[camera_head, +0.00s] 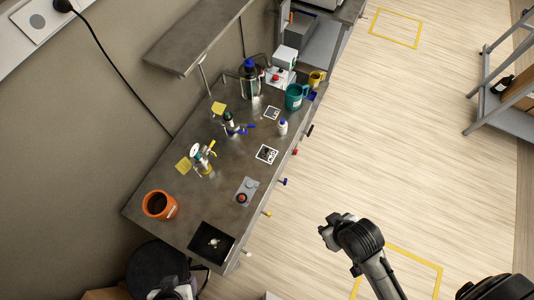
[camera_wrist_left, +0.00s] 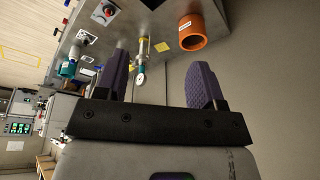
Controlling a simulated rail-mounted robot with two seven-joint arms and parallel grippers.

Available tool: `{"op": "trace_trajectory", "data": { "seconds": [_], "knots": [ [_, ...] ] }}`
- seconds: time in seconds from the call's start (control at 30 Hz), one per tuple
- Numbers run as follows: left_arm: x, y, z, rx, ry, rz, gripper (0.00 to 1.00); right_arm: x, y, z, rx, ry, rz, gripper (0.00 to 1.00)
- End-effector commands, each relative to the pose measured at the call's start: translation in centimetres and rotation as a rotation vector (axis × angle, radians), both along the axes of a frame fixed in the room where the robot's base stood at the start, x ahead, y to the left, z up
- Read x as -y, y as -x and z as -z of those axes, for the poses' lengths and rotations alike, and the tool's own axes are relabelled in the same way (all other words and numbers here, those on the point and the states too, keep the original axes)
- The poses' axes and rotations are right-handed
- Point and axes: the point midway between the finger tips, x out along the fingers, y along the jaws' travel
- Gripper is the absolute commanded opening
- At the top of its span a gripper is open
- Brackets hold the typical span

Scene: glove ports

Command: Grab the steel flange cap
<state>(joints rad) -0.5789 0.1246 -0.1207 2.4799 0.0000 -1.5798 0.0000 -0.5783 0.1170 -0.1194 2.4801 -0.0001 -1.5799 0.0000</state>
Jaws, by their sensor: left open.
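A small shiny metal piece (camera_head: 213,243), which looks like the steel flange cap, lies on a black mat (camera_head: 207,252) at the near end of the steel bench. It is too small to make out in detail, and I cannot make it out in the left wrist view.
On the bench (camera_head: 185,222) stand an orange pot (camera_head: 160,205), a grey box with a red button (camera_head: 246,191), clamped valve fittings (camera_head: 202,160), bottles and a teal mug (camera_head: 296,96). Coloured knobs stick out along its front edge. The floor (camera_head: 375,150) beside it is clear.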

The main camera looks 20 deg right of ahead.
Motion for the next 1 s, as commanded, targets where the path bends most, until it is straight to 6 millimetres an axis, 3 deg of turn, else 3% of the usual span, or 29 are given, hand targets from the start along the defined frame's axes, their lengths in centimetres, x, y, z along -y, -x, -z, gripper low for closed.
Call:
{"op": "trace_trajectory", "data": {
  "seconds": [0.07, 0.13, 0.47, 0.57, 0.73, 0.8, 1.0],
  "knots": [
    [-0.1, 0.0, 0.0, -0.001, -0.003, 0.001, 0.63, -0.1, 0.0, 0.0, -0.001, -0.002, 0.0, 0.43],
    [-0.1, 0.0, 0.0, -0.002, -0.003, 0.002, 0.56, -0.1, 0.1, 0.0, -0.001, -0.002, 0.001, 0.43],
    [0.2, -0.8, 0.4, 0.017, 0.006, -0.006, 0.56, -0.1, 0.1, 0.8, -0.002, -0.003, 0.0, 0.43],
    [0.1, -3.4, 1.1, 0.083, 0.006, -0.005, 0.56, 0.0, 0.2, 2.7, -0.002, 0.0, -0.001, 0.43],
    [0.2, -11.1, 1.1, 0.295, 0.007, -0.004, 0.56, 0.1, 0.2, 8.3, -0.003, 0.005, -0.005, 0.43],
    [0.7, -14.4, 0.3, 0.395, 0.013, 0.008, 0.56, 0.2, 0.2, 10.7, -0.005, 0.007, -0.006, 0.43],
    [3.9, -21.5, -2.9, 0.656, 0.033, 0.091, 0.56, 0.2, 0.1, 17.2, -0.005, 0.007, -0.006, 0.43]
  ]
}}
